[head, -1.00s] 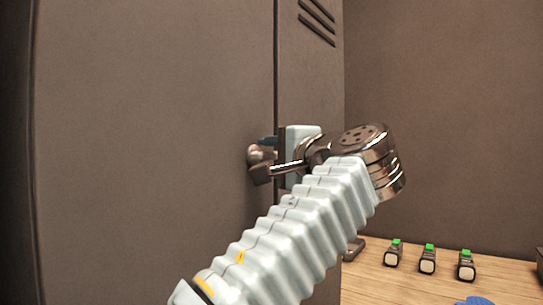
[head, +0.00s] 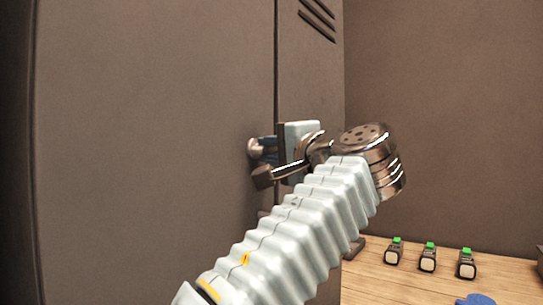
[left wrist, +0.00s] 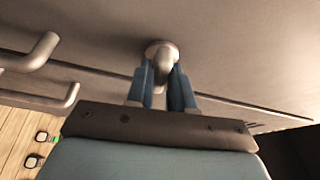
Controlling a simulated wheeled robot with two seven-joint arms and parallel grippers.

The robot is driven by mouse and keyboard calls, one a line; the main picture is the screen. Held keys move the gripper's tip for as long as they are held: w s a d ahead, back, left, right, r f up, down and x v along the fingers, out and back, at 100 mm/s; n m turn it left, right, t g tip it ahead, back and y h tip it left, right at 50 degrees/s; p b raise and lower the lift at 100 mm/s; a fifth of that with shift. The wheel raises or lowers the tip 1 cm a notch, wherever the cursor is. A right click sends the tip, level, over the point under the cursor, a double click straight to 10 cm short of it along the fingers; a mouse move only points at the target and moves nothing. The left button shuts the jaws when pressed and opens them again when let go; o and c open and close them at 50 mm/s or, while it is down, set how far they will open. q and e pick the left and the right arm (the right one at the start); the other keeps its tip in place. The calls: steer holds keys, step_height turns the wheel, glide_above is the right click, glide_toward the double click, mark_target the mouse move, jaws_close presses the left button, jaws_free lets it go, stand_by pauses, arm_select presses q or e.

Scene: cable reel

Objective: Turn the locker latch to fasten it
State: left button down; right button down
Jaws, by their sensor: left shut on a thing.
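The grey metal locker latch (head: 253,149) sits on the brown-grey locker door (head: 150,140), near the dark vertical seam. In the left wrist view the latch (left wrist: 162,56) is a round base with a short grip standing out from it. My left gripper (head: 266,148) reaches it from the right. Its two blue fingers (left wrist: 163,88) are shut on the latch grip, one on each side. The grip is partly hidden between the fingers, so its exact angle is hard to tell. My right gripper is in neither view.
Vent slots (head: 317,22) are at the locker's upper right. A wooden surface (head: 400,285) at lower right bears several small green-topped things (head: 428,257) and a blue thing (head: 475,299). Bent metal bars (left wrist: 40,52) stick out at left in the wrist view.

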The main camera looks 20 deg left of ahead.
arm_select(q)
steer(key=shift+f+n+b, duration=0.3)
steer(key=shift+n+b, duration=0.4)
steer(key=shift+n, duration=0.2)
steer(key=n+y+b, duration=0.1)
steer(key=n+y, duration=0.1)
steer(key=n, duration=0.2)
steer(key=n+y+b, duration=0.2)
steer(key=n, duration=0.2)
steer(key=shift+w+d+n, duration=0.1)
steer(key=shift+w+n, duration=0.05)
steer(key=shift+n, duration=0.15)
steer(key=shift+n+g+y, duration=0.5)
steer(key=shift+n, duration=0.7)
steer(key=shift+r+n+g+y, duration=0.1)
steer(key=shift+n+g+y, duration=0.35)
steer(key=shift+n, duration=0.75)
steer(key=shift+w+n+g+y+p, duration=0.1)
steer(key=shift+n+g+y+p, duration=0.45)
steer(key=shift+n, duration=0.85)
steer(key=shift+w+n+g+y+p, duration=0.1)
steer(key=shift+n+g+y, duration=0.1)
steer(key=shift+n+g, duration=0.9)
steer(key=shift+n, duration=0.5)
